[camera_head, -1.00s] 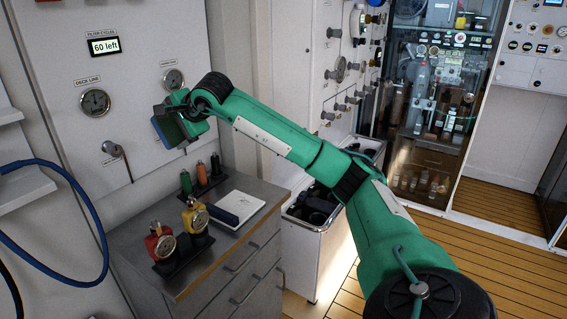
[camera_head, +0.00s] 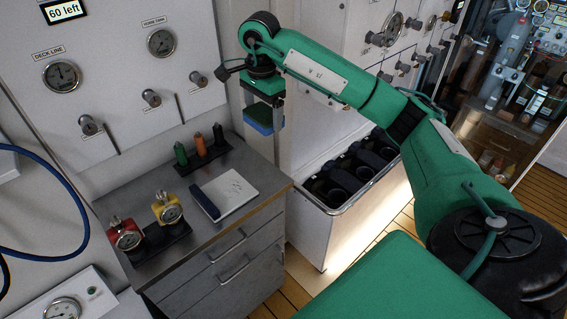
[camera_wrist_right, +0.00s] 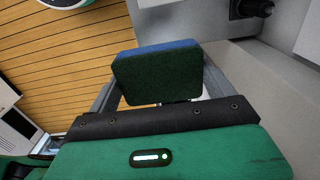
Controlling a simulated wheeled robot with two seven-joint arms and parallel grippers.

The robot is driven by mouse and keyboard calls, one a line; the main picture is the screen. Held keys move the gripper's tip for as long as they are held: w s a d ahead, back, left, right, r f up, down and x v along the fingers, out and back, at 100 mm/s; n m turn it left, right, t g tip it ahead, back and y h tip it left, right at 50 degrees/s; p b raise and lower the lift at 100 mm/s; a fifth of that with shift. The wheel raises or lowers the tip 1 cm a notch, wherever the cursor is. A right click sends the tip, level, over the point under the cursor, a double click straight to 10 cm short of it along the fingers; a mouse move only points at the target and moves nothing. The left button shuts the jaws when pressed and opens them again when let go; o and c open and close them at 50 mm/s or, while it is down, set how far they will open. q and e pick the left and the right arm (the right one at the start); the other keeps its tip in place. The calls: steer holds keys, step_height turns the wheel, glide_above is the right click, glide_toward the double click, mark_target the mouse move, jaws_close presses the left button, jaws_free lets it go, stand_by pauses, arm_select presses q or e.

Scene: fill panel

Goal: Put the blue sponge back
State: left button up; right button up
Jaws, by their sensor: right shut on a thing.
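The blue sponge (camera_head: 261,117), with a dark green scouring side, is held in my right gripper (camera_head: 264,108). The fingers point down, and the sponge hangs in the air near the cabinet's back right corner in the head view. In the right wrist view the sponge (camera_wrist_right: 158,72) sits between the two fingers, its dark green face toward the camera and a blue strip along its top. My right gripper (camera_wrist_right: 160,90) is shut on it. My left gripper is in no view.
A grey drawer cabinet (camera_head: 225,262) carries a notepad (camera_head: 236,190), red (camera_head: 124,232) and yellow (camera_head: 167,208) gauge fittings and small bottles (camera_head: 199,144). A white bin (camera_head: 311,233) with dark compartments stands right of it. The gauge panel (camera_head: 112,85) rises behind.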

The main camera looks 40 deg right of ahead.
mark_target(268, 178)
steer(key=shift+s+d+f, duration=0.1)
steer(key=shift+s+f, duration=0.05)
step_height(268, 178, down, 19)
steer(key=p, duration=0.5)
steer(key=shift+f, duration=0.3)
